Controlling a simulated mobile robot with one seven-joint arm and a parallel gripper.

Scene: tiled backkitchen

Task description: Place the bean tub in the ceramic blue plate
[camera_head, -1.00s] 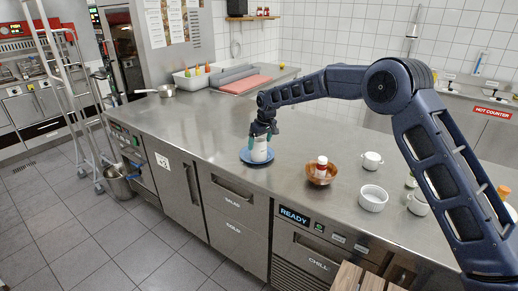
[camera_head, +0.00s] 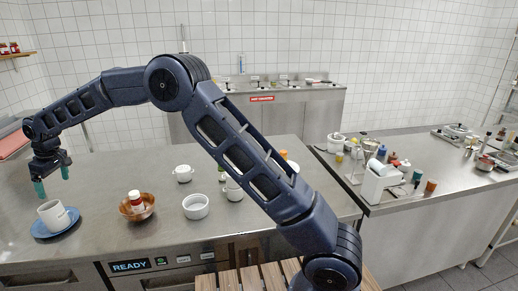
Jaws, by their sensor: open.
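The blue plate (camera_head: 38,233) lies on the steel counter at the left of the head view. A white tub-like container (camera_head: 52,216), which I take for the bean tub, sits on the plate and looks slightly tilted. Its label is too small to read. My gripper (camera_head: 52,181) is open and empty just above the container, with its two green-tipped fingers apart and clear of it.
A copper-coloured bowl (camera_head: 149,210) holding a red-and-white bottle (camera_head: 135,201) stands right of the plate. A white bowl (camera_head: 196,207) and white cup (camera_head: 183,173) stand further right. A wooden slatted surface (camera_head: 240,279) is at the front. Bare counter lies behind the plate.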

